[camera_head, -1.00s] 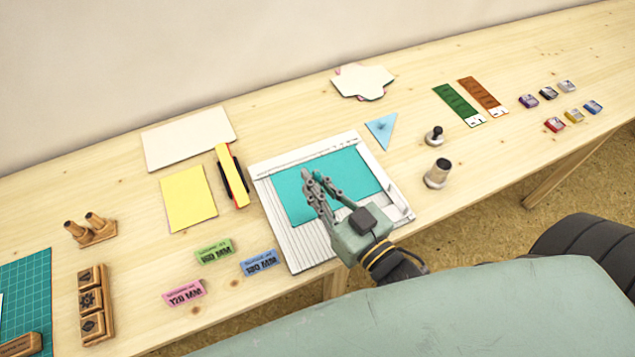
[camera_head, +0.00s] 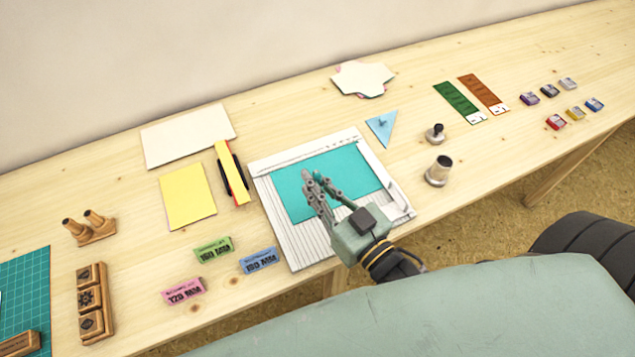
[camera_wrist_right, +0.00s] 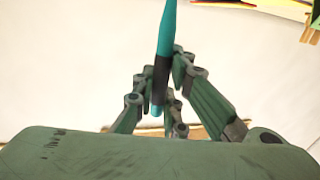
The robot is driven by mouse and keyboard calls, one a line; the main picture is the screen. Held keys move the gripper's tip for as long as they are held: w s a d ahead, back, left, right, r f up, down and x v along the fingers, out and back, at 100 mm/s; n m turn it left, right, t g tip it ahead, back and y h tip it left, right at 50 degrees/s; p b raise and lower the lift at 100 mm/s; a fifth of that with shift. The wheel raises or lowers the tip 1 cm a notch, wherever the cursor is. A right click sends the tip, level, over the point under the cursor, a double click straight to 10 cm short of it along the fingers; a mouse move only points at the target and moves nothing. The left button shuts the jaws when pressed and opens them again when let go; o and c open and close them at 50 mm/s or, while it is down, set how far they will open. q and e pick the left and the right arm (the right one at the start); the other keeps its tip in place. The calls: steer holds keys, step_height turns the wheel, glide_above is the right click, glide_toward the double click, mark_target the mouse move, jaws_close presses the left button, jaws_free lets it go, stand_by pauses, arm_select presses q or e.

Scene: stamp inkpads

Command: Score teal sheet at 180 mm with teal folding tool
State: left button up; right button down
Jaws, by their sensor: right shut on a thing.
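The teal sheet (camera_head: 345,173) lies flat on the white grooved scoring board (camera_head: 290,247). In the right wrist view my right gripper (camera_wrist_right: 165,75) is shut on the teal folding tool (camera_wrist_right: 166,35), a slim teal rod with a dark band. In the head view the tool is mostly hidden by the fingers, with a teal bit (camera_head: 317,177) showing. I cannot tell whether its tip touches the sheet. A blue block marked 180 MM (camera_head: 259,260) lies left of the board. My left gripper is not in view.
Green (camera_head: 214,249) and pink (camera_head: 183,291) marked blocks lie near the blue one. Yellow sheets (camera_head: 187,196) and a white sheet (camera_head: 188,136) lie left of the board.

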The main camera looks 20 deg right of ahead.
steer(key=shift+f, duration=0.2)
steer(key=shift+w, duration=0.2)
steer(key=shift+w+p, duration=0.3)
steer(key=shift+w, duration=0.45)
steer(key=shift+w, duration=0.1)
steer(key=shift+d+p+x, duration=0.2)
steer(key=shift+p+x, duration=0.25)
steer(key=shift+x, duration=0.5)
steer(key=shift+w+a+r, duration=0.1)
